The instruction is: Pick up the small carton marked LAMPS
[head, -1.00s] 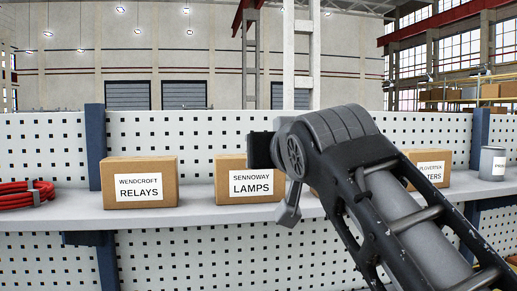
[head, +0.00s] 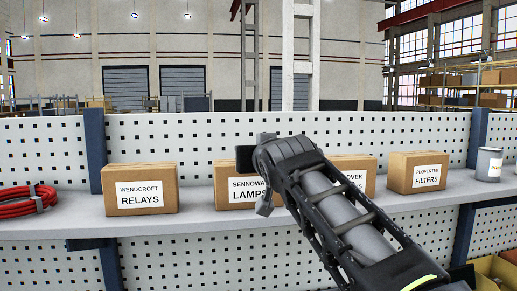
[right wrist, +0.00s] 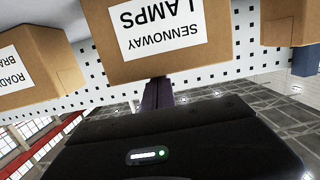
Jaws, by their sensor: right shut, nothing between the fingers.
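The small carton marked SENNOWAY LAMPS (head: 226,188) is a brown box with a white label, upright on the grey shelf. My right gripper (head: 246,158) is in front of its upper right part and hides that part and the label's end. In the right wrist view the carton (right wrist: 215,62) appears upside down, its label facing me. There the dark, narrow fingers of the right gripper (right wrist: 157,93) are together and empty, overlapping the carton's edge in the picture. I cannot tell whether they touch it. My left gripper is not in view.
On the same shelf (head: 195,222) stand a RELAYS carton (head: 140,189) to the left, a half-hidden carton (head: 366,173) behind my right arm, a FILTERS carton (head: 417,172) and a grey can (head: 488,164). A red cable coil (head: 28,198) lies far left. A pegboard (head: 200,140) rises behind.

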